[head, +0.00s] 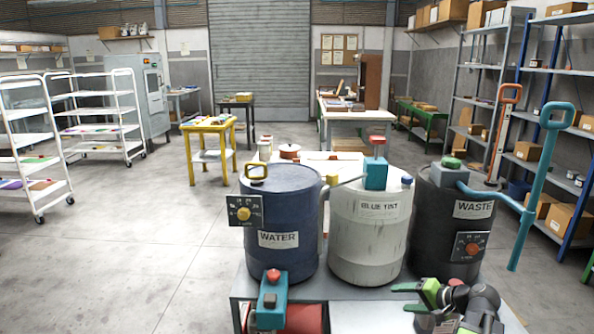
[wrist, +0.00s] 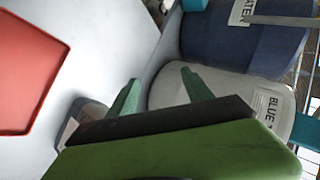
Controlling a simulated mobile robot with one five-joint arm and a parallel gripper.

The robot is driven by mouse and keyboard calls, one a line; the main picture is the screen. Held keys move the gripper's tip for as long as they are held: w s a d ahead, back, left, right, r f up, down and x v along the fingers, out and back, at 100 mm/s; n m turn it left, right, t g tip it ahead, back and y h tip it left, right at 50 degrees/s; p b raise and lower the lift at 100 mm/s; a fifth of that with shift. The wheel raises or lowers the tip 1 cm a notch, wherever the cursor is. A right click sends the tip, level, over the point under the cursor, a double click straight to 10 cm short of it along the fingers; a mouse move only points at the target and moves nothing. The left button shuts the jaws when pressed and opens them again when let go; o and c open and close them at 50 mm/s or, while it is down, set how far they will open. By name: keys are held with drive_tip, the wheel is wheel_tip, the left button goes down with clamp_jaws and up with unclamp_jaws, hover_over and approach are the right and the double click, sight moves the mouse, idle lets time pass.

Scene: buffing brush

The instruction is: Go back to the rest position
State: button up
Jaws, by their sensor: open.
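My gripper (head: 404,297) is at the lower right in the head view, low in front of the drums, with its green fingers pointing left. In the wrist view my gripper (wrist: 160,90) shows two green fingers apart, with nothing between them. The white drum labelled BLUE TINT (head: 367,240) stands behind it and also shows beyond the fingers in the wrist view (wrist: 225,90). The blue WATER drum (head: 282,215) stands to its left, and the dark WASTE drum (head: 440,235) to its right. No buffing brush can be made out.
The drums stand on a grey bench (head: 350,292). A teal valve with a red part (head: 271,295) sits at the bench's front left. The wrist view shows a red tray-like surface (wrist: 28,70) at left. A teal lever handle (head: 535,190) rises at right. Open floor lies left.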

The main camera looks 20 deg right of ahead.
drive_tip(key=a+f+n+g+h, duration=0.1)
drive_tip(key=a+f+n+g, duration=0.25)
drive_tip(key=a, duration=0.85)
drive_tip(key=a+f+n+g+h, duration=0.2)
drive_tip(key=a+f+n+g, duration=0.15)
drive_tip(key=a, duration=0.85)
drive_tip(key=a+f+n+g+h, duration=0.1)
drive_tip(key=a+f+n+g, duration=0.25)
drive_tip(key=a, duration=0.85)
wheel_tip(320, 180, down, 10)
drive_tip(key=d+b, duration=0.1)
drive_tip(key=b, duration=0.9)
wheel_tip(320, 180, up, 38)
drive_tip(key=p, duration=3.8)
drive_tip(key=shift+s+r, duration=0.15)
drive_tip(key=shift+s, duration=0.05)
drive_tip(key=shift+c, duration=0.5)
